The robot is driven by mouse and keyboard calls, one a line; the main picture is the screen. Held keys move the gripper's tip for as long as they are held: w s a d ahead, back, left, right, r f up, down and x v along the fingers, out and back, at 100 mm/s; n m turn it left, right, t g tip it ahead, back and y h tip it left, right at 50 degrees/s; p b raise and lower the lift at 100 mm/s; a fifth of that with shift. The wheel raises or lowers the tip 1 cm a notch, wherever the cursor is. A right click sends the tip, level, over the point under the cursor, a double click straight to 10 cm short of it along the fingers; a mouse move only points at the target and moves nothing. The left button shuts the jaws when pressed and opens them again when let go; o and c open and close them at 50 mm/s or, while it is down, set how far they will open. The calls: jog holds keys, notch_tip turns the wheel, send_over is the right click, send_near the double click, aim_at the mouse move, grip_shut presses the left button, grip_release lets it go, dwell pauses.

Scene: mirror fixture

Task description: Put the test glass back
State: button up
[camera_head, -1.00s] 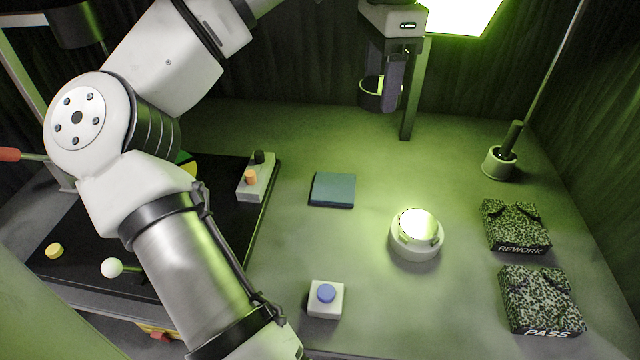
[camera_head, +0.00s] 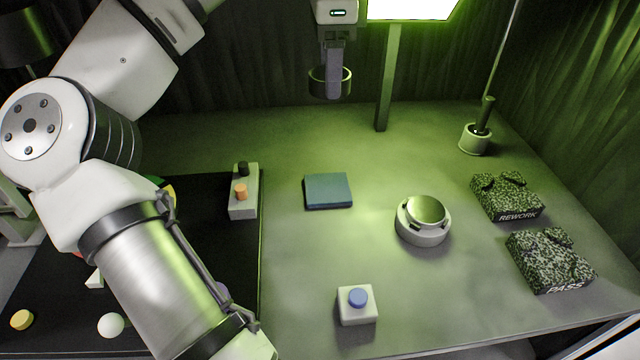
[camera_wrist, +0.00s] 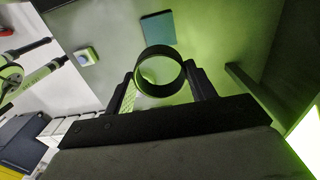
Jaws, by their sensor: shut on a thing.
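My gripper (camera_head: 333,62) hangs at the top of the head view, shut on a dark-rimmed ring (camera_head: 318,80), which I take to be the test glass. In the wrist view my gripper (camera_wrist: 162,82) has one finger on each side of the ring (camera_wrist: 140,76). I can see through it, and cannot make out the glass itself. The ring is held clear of the table, behind a flat teal pad (camera_head: 328,191). The pad also shows beyond the ring in the wrist view (camera_wrist: 158,28). A round mirror (camera_head: 428,209) sits on a white round fixture (camera_head: 423,237).
Two speckled boxes, REWORK (camera_head: 506,197) and PASS (camera_head: 549,261), stand at the right. A white block with a blue button (camera_head: 357,306) is at the front. A post (camera_head: 388,80) carries a bright panel (camera_head: 412,8). A cup (camera_head: 474,140) holds a dark-handled tool. The table around the pad is clear.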

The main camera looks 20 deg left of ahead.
aim_at(328, 187)
notch_tip(328, 187, down, 20)
jog(key=shift+r+b, duration=0.15)
jog(key=shift+b, duration=0.35)
jog(key=o, duration=1.2)
notch_tip(328, 187, up, 12)
